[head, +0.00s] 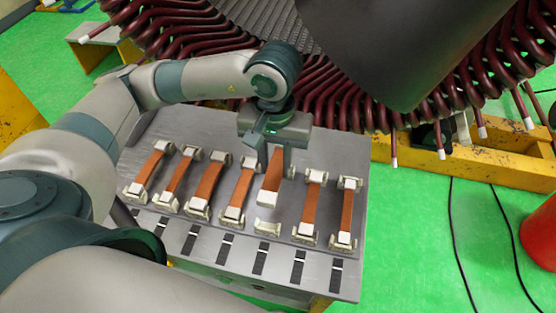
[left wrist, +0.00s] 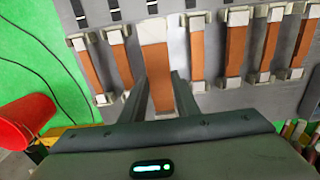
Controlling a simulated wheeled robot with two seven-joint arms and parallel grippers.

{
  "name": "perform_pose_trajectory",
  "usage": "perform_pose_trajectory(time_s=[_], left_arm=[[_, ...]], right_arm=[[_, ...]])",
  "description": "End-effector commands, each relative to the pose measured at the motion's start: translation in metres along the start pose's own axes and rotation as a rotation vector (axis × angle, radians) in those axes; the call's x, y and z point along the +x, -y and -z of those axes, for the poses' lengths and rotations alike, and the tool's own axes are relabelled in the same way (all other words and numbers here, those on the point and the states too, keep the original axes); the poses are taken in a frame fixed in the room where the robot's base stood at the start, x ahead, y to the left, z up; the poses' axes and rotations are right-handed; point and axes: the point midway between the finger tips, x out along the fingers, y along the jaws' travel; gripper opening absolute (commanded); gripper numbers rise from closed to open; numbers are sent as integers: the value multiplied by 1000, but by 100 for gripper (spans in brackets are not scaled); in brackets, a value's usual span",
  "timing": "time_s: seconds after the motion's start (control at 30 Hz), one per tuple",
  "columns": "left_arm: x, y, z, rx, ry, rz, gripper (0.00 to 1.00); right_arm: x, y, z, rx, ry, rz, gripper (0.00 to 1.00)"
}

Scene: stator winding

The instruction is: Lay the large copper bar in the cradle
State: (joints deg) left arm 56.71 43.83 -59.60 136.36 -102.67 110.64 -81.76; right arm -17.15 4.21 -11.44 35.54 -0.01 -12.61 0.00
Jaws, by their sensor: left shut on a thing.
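My left gripper (head: 277,163) is shut on a copper bar (head: 272,177), an orange strip with a pale block on its near end. The bar also shows in the left wrist view (left wrist: 159,78), between the two fingers (left wrist: 162,95), looking larger and nearer than the other bars. It appears raised above the grey table. A pale cradle support (head: 268,228) stands bare just in front of the bar's near end. The far support is hidden by my gripper. My right gripper is not in view.
Several similar copper bars lie in pale cradles on both sides, such as one on the left (head: 208,183) and one on the right (head: 311,207). The large stator (head: 340,100) with dark red coils stands behind the table (head: 190,120). A red cone-like object (head: 540,235) stands at right.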

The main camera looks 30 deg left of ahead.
Motion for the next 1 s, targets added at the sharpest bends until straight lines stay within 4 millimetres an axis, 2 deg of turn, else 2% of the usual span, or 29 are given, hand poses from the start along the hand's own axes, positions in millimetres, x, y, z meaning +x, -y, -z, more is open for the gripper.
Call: perform_pose_trajectory(time_s=[0.47,1.0], left_arm=[[3,0,0,-2,0,-1,0],[38,0,0,-3,1,0,0]], right_arm=[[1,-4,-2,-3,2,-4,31],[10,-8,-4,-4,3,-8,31]])
